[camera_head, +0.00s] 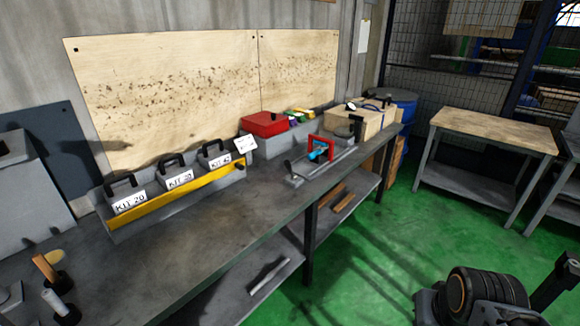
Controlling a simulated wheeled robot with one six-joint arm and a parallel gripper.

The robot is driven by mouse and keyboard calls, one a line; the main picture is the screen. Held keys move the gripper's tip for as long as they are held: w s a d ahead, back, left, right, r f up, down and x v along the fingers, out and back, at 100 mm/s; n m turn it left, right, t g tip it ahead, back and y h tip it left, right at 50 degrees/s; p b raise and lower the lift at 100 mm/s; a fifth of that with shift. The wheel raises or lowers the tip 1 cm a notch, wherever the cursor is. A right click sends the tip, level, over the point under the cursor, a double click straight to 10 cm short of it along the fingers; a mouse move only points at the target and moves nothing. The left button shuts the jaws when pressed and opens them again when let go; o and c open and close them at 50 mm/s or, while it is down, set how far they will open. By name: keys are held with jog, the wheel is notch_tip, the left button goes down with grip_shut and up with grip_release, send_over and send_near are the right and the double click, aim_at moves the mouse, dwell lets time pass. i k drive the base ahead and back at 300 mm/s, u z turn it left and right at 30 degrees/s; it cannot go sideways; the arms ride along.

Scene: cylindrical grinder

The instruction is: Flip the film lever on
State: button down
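I cannot make out for certain which part is the film lever. A small device with a red frame (327,146) and a blue part (318,154) stands near the front edge of the bench. Grey rails run along its base, and a short dark upright piece (289,167) rises at its left end. It is too small to tell any lever's position. Part of my arm (470,294) shows at the lower right, well apart from the bench. My gripper's fingertips are not in view.
The long grey bench (205,235) carries labelled kit boxes (177,180), a yellow bar (190,190), a red box (264,124) and a wooden box (372,120). Handled tools (50,270) stand at the lower left. A wood-topped table (492,130) is at right. Green floor (370,250) lies open between.

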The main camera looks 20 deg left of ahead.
aim_at(288, 165)
jog(key=u, duration=0.45)
jog(key=i, duration=0.7)
jog(key=u, duration=0.95)
jog(key=i, duration=0.35)
jog(key=u, duration=0.45)
